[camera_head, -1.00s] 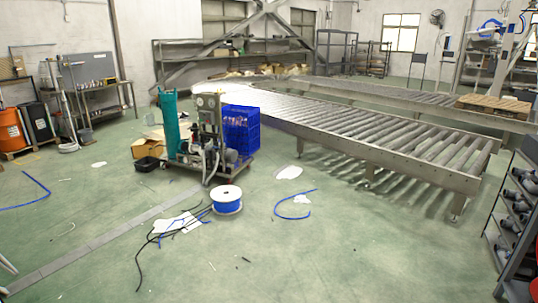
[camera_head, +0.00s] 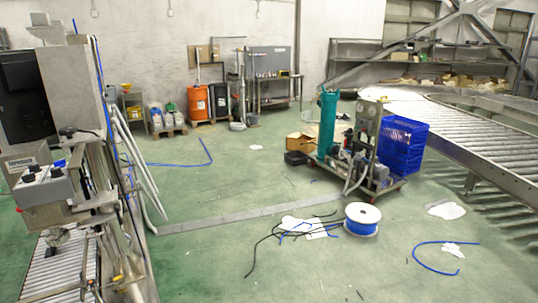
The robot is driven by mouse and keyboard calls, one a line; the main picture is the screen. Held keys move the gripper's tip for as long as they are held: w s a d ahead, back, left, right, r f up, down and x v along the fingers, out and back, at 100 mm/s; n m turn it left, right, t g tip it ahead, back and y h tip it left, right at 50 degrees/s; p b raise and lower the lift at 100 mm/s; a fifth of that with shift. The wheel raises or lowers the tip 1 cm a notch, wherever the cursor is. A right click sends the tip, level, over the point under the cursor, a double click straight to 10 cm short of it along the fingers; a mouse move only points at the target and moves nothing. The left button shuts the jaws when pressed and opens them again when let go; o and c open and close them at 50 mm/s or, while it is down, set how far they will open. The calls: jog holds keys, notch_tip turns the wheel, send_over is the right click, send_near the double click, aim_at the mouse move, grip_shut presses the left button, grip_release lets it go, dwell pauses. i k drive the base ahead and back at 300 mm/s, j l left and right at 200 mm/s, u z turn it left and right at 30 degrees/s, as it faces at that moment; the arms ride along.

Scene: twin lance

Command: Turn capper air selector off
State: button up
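A machine (camera_head: 75,95) stands at the left edge of the head view, with a grey cabinet and a dark panel. Below the cabinet, a small grey control box (camera_head: 45,188) juts out, with black knobs (camera_head: 29,178) on its upper face and a blue part beside them. A small red part shows at the box's lower left. The labels are too small to read, so I cannot tell which knob is the capper air selector or how it is set. My gripper is not in view.
A cart (camera_head: 380,183) with a pump and a green cylinder stands mid-floor beside a blue crate (camera_head: 402,145). A cable spool (camera_head: 362,220), loose hoses and white sheets lie on the floor. A roller conveyor (camera_head: 490,140) runs along the right.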

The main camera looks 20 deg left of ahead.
aim_at(62, 163)
jog(key=i+j+u, duration=0.2)
jog(key=i+u, duration=0.15)
jog(key=u, duration=0.15)
jog(key=i+j+u, duration=0.1)
jog(key=i+u, duration=0.7)
jog(key=u, duration=0.15)
jog(key=l, duration=0.05)
